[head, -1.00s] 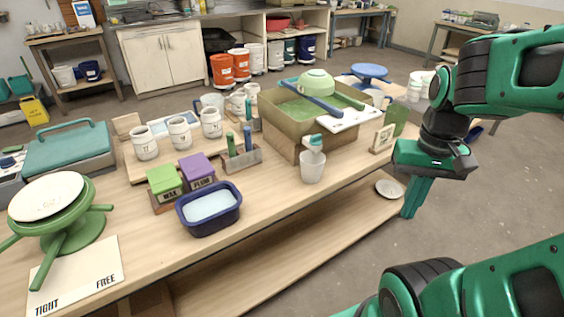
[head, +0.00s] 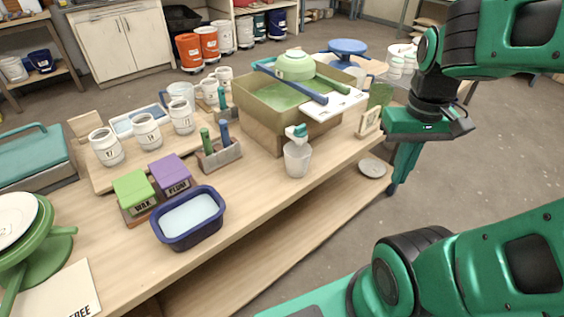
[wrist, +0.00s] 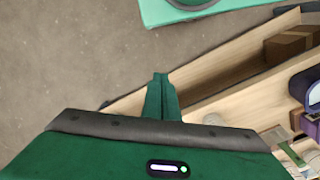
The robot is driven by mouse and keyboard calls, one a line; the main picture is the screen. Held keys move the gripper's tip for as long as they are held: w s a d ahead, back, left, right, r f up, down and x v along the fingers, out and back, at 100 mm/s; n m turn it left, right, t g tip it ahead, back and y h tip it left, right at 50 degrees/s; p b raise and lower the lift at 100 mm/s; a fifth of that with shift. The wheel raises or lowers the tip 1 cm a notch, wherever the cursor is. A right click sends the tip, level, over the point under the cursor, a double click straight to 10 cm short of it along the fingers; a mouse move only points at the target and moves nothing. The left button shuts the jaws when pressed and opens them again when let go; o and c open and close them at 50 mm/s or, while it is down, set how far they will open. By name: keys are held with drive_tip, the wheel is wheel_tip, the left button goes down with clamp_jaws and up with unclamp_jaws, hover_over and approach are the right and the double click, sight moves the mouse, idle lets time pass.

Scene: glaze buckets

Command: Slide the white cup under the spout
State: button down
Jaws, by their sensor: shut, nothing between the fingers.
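The white cup (head: 297,160) stands upright on the workbench near its front edge, in front of a tan box. The spout (head: 297,132), with a teal top, shows at the cup's rim in the head view. I cannot tell whether it is exactly over the opening or a little behind it. My gripper (head: 393,190) hangs fingers down off the bench's right end, well to the right of the cup and apart from it. Its fingers are shut and empty, as the wrist view (wrist: 160,80) also shows. The cup does not clearly show in the wrist view.
The tan box (head: 262,125) carries a green bowl (head: 295,66) and a blue-handled tool. A small sign (head: 369,122) stands right of the cup. A navy tub (head: 190,218) and a brush holder (head: 219,157) are to the left. The bench front between tub and cup is clear.

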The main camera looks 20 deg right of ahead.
drive_tip(key=w+a+n+h, duration=0.1)
drive_tip(key=w+a+n, duration=0.2)
drive_tip(key=w+n, duration=0.35)
drive_tip(key=n+h, duration=0.1)
drive_tip(key=n, duration=1.1)
approach(297, 161)
drive_tip(key=s+d, duration=0.1)
drive_tip(key=s, duration=0.2)
drive_tip(key=w+a+f+n, duration=0.3)
drive_tip(key=w+a+n, duration=0.1)
drive_tip(key=a+n, duration=0.4)
drive_tip(key=shift+m+t, duration=0.4)
drive_tip(key=shift+m, duration=0.05)
drive_tip(key=x, duration=0.8)
drive_tip(key=shift+s+f, duration=0.2)
drive_tip(key=shift+f, duration=0.15)
drive_tip(key=d, duration=0.1)
drive_tip(key=w+d, duration=0.1)
drive_tip(key=d, duration=0.1)
drive_tip(key=shift+w+d, duration=0.1)
drive_tip(key=shift+d, duration=0.3)
